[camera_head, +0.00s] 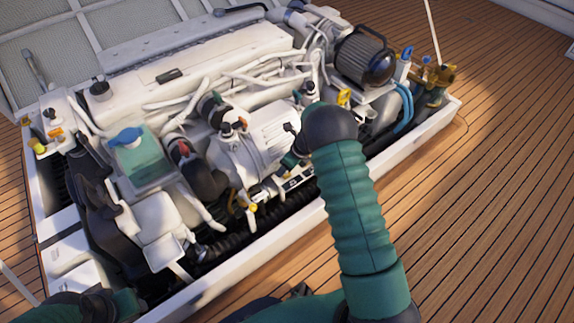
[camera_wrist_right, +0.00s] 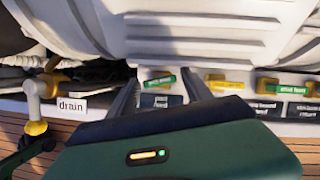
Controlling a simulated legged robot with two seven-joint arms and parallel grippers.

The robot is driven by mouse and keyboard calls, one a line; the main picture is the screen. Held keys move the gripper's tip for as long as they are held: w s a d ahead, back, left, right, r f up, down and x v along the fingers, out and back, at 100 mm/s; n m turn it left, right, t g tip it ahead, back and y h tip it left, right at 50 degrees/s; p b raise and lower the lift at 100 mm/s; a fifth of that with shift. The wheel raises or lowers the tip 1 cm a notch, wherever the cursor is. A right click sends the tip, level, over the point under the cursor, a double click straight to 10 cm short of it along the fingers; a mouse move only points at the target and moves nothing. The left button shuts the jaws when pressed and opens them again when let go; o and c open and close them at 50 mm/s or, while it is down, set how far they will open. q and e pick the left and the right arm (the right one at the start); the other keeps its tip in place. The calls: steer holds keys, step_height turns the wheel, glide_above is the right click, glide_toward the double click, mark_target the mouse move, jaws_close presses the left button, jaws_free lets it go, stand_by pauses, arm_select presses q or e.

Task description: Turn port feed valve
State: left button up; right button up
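A row of small valves with coloured handles runs below the white engine block. In the right wrist view, a green-handled valve (camera_wrist_right: 159,81) sits above a dark label (camera_wrist_right: 161,101); its lettering is too small to read surely. My right gripper (camera_wrist_right: 160,88) is open, with one dark finger on each side of this valve. Contact with the handle cannot be told. In the head view my right gripper (camera_head: 292,158) reaches the engine's front side, partly hidden by my arm. Part of my left arm and gripper (camera_head: 125,303) shows at the lower left; its fingers cannot be made out.
Right of that valve are a yellow-handled valve (camera_wrist_right: 228,85) and another green one (camera_wrist_right: 293,89). A yellow-and-white valve (camera_wrist_right: 37,110) stands left, beside a "drain" label (camera_wrist_right: 72,106). The white hatch rim (camera_head: 262,252) borders the engine; wooden deck (camera_head: 480,220) is clear.

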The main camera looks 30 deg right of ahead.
steer(key=shift+o, duration=0.6)
steer(key=shift+r+p, duration=0.3)
steer(key=shift+r, duration=0.1)
steer(key=p+v, duration=0.8)
steer(key=v, duration=0.8)
steer(key=shift+p, duration=0.35)
steer(key=shift+s+f, duration=0.1)
steer(key=shift+s, duration=0.05)
